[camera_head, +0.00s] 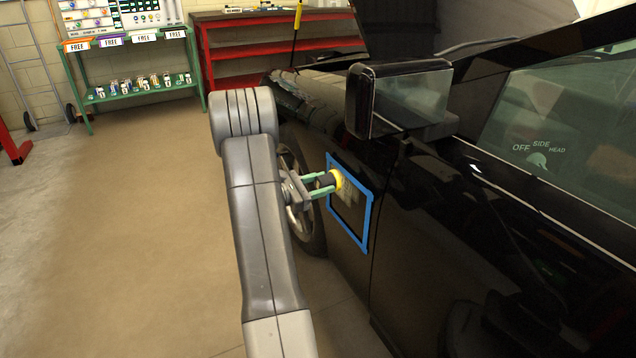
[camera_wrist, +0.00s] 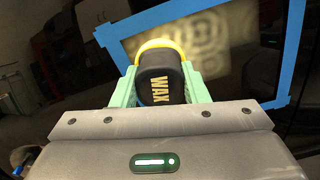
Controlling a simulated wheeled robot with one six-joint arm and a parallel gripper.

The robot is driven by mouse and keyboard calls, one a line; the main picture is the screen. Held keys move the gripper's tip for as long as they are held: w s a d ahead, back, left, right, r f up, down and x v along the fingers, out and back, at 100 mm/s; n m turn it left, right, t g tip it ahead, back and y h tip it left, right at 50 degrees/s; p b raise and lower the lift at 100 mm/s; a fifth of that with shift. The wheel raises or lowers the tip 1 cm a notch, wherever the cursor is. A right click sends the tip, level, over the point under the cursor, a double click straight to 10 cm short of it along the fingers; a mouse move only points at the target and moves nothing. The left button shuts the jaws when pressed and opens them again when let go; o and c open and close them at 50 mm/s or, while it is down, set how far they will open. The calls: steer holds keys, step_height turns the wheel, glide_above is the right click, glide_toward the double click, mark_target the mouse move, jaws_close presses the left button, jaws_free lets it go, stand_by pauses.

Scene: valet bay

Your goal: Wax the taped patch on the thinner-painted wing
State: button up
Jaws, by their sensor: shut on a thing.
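My gripper (camera_head: 326,184) is shut on a wax applicator (camera_wrist: 160,82), a black body marked WAX with a yellow pad (camera_head: 338,179). Its green fingers grip both sides. The pad is at the upper left inside a blue tape frame (camera_head: 370,222) on the black car's wing (camera_head: 318,132), behind the front wheel. It appears to touch the panel. In the wrist view, pale swirling film (camera_wrist: 215,50) covers part of the taped patch to the right of the pad. The applicator and gripper hide part of the patch.
The car's mirror (camera_head: 400,100) juts out above and right of the patch. The front wheel (camera_head: 305,215) is behind my gripper. A green shelf (camera_head: 140,90) with small items and a red shelf unit (camera_head: 225,55) stand at the back. The floor at left is clear.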

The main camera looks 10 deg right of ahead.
steer(key=shift+s+d+b, duration=0.45)
steer(key=shift+s+d, duration=0.35)
steer(key=shift+s, duration=1.4)
steer(key=shift+s+d+b, duration=0.4)
steer(key=shift+s+d, duration=0.35)
steer(key=shift+s, duration=1.4)
steer(key=shift+s+d+b, duration=0.45)
steer(key=shift+s+d, duration=0.35)
steer(key=shift+s, duration=1.4)
steer(key=shift+s+d+f+b, duration=0.1)
steer(key=shift+f+b, duration=2.85)
steer(key=shift+f, duration=1.05)
steer(key=shift+w+a+r+p, duration=0.1)
steer(key=shift+w+a+p, duration=0.25)
steer(key=shift+w+a, duration=1.4)
steer(key=shift+w+a+r+p, duration=0.1)
steer(key=shift+w+p, duration=0.25)
steer(key=shift+w, duration=2.95)
steer(key=shift+w+a+p, duration=0.35)
steer(key=shift+w+a, duration=0.6)
steer(key=shift+w, duration=1.6)
steer(key=shift+s+d+b, duration=0.25)
steer(key=shift+s+d, duration=0.45)
steer(key=shift+s, duration=1.25)
steer(key=shift+s+d+b, duration=0.3)
steer(key=shift+s+d, duration=0.35)
steer(key=shift+s, duration=1.3)
steer(key=shift+s+d+b, duration=0.25)
steer(key=shift+s+d, duration=0.45)
steer(key=shift+s, duration=1.25)
